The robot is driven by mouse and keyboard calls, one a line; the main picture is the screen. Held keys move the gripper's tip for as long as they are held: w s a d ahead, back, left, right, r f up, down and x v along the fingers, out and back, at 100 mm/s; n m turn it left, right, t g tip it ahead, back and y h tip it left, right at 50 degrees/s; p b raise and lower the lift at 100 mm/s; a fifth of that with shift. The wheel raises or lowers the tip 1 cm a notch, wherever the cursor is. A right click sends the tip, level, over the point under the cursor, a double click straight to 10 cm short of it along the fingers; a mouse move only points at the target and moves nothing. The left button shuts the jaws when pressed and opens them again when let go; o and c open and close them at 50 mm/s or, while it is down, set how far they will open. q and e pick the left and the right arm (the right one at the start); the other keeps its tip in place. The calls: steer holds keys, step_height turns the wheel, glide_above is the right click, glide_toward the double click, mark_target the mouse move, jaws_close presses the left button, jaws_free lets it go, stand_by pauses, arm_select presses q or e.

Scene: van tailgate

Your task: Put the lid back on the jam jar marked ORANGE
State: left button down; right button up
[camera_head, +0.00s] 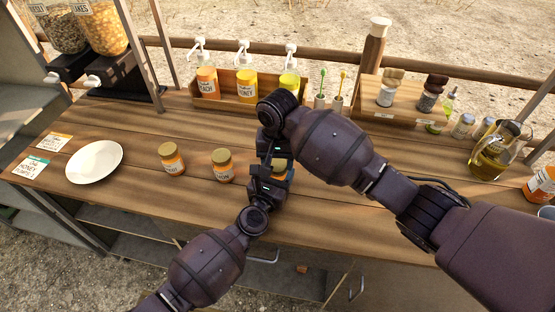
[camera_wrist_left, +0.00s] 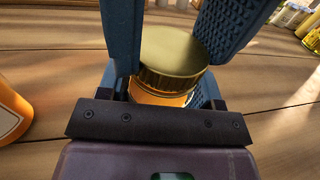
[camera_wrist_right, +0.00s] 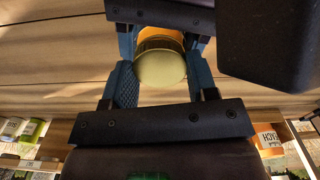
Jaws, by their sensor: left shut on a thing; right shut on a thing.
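An orange jar (camera_wrist_left: 160,98) with a gold lid (camera_wrist_left: 168,50) stands between my two grippers; its label is hidden. In the right wrist view the lid (camera_wrist_right: 160,68) shows in front of the orange glass (camera_wrist_right: 160,32). The lid sits at the jar's mouth; I cannot tell whether it is seated. My left gripper (camera_head: 272,185) is shut on the jar from the near side. My right gripper (camera_head: 277,158) is shut on the lid. In the head view the grippers hide most of the jar. Two other gold-lidded orange jars (camera_head: 172,160) (camera_head: 223,167) stand to the left.
A white plate (camera_head: 94,162) and two label cards (camera_head: 31,168) lie at the left. A wooden rack with pump bottles (camera_head: 246,86) stands behind. Small jars and an oil jug (camera_head: 494,158) stand at the right.

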steer(key=m, duration=0.3)
steer(key=shift+a+m, duration=0.1)
steer(key=shift+m, duration=0.2)
steer(key=m, duration=0.4)
steer(key=o, duration=0.9)
steer(key=shift+r, duration=0.1)
steer(key=shift+r, duration=2.15)
steer(key=shift+c, duration=0.4)
